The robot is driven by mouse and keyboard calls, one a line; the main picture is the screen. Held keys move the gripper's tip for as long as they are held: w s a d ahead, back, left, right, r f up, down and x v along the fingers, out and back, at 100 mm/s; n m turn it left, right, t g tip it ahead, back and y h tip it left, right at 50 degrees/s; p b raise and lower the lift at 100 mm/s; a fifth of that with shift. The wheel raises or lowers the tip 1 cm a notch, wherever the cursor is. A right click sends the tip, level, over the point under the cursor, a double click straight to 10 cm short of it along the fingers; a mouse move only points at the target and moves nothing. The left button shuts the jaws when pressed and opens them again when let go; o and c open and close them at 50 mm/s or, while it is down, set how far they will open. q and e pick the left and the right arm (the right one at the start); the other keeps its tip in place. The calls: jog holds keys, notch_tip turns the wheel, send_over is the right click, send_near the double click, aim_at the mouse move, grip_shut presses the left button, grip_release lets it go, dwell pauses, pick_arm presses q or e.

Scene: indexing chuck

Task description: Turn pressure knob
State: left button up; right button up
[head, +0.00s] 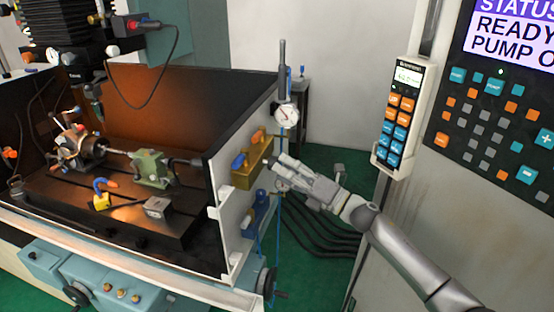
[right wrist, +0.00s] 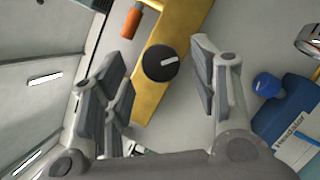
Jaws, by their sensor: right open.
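A round black knob (right wrist: 160,63) with a white mark sits on a yellow block in the right wrist view. The yellow block (head: 246,178) is mounted on the outer side panel of the machine enclosure in the head view. There the black knob cannot be made out clearly. My right gripper (head: 278,170) is beside the block in the head view. In the right wrist view my right gripper (right wrist: 157,74) is open, with a finger on each side of the knob and visible gaps to it. My left gripper is not in view.
A dial gauge (head: 287,115) stands above the yellow block. A blue unit (head: 250,217) is below it; its blue knob (right wrist: 267,85) shows in the right wrist view. A handheld pendant (head: 403,112) hangs on the cabinet at right. Black hoses (head: 325,238) run along the floor.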

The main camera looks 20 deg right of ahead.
aim_at(271, 163)
jog(key=shift+p+x, duration=0.35)
jog(key=shift+x, duration=1.25)
jog(key=shift+f, duration=0.1)
jog(key=shift+c, duration=0.3)
jog(key=shift+c, duration=1.1)
jog(key=c, duration=0.8)
jog(key=shift+o, duration=0.2)
jog(key=n+b, duration=0.1)
jog(key=b, duration=0.2)
jog(key=n+y+b, duration=0.1)
jog(key=b, duration=0.2)
jog(key=shift+f, duration=0.3)
jog(key=shift+r+n+b, duration=0.1)
jog(key=shift+n+b, duration=0.25)
jog(key=shift+n, duration=0.05)
jog(key=shift+r, duration=0.2)
